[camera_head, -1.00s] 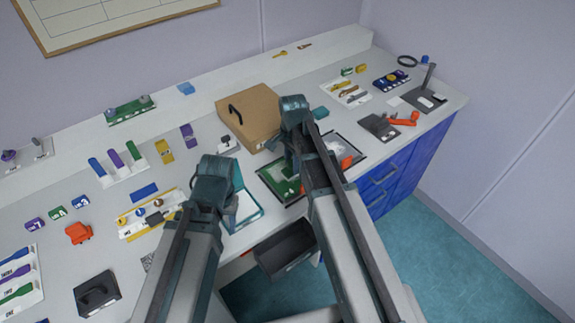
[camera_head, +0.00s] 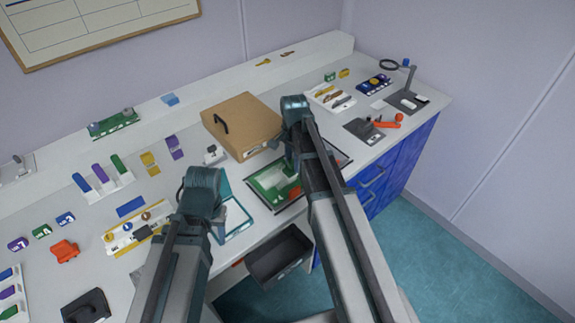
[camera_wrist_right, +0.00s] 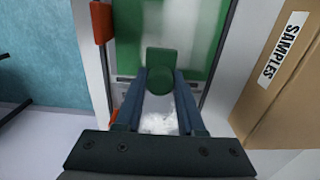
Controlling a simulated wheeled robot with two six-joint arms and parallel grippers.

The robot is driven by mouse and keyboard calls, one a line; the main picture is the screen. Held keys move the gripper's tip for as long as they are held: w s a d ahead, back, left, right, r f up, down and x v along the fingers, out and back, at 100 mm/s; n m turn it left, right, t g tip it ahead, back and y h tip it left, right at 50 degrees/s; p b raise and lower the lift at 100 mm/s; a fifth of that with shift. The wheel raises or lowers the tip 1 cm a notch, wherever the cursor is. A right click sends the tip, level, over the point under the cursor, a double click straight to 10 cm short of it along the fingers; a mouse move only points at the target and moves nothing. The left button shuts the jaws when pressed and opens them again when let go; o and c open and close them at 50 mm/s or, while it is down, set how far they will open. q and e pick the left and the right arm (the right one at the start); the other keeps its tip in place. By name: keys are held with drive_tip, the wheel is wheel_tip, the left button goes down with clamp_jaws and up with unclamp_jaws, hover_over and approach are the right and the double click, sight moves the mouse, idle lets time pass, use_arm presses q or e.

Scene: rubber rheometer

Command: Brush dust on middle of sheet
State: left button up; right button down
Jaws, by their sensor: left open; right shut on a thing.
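The framed sheet (camera_head: 265,190), green with white areas, lies near the table's front edge, partly hidden under my right arm. It also shows in the right wrist view (camera_wrist_right: 205,35), with pale smears. My right gripper (camera_wrist_right: 161,85) is over the sheet and shut on a dark green handle (camera_wrist_right: 161,62), which looks like the brush. A white, powdery or bristly patch (camera_wrist_right: 158,123) shows between its fingers; I cannot tell whether it is dust or bristles.
A brown box (camera_head: 243,118), labelled SAMPLES in the wrist view, stands behind the sheet. A dark open drawer (camera_head: 280,255) juts out below the table edge. Red clips (camera_wrist_right: 102,22) sit on the frame's edge. An orange tool (camera_head: 385,124) lies to the right.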

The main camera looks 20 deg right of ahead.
use_arm(q)
drive_tip(key=shift+w, duration=0.1)
use_arm(e)
drive_tip(key=shift+w+a, duration=0.25)
drive_tip(key=shift+w, duration=0.85)
use_arm(q)
drive_tip(key=shift+d, duration=0.1)
use_arm(e)
drive_tip(key=shift+s, duration=0.1)
drive_tip(key=shift+s+a, duration=0.35)
drive_tip(key=shift+a, duration=0.4)
drive_tip(key=shift+s+a, duration=0.3)
drive_tip(key=shift+a, duration=0.4)
drive_tip(key=shift+s+a, duration=0.15)
drive_tip(key=shift+a, duration=0.25)
drive_tip(key=shift+s+a, duration=0.35)
drive_tip(key=shift+a, duration=0.55)
drive_tip(key=shift+s+a, duration=0.35)
drive_tip(key=shift+a, duration=0.55)
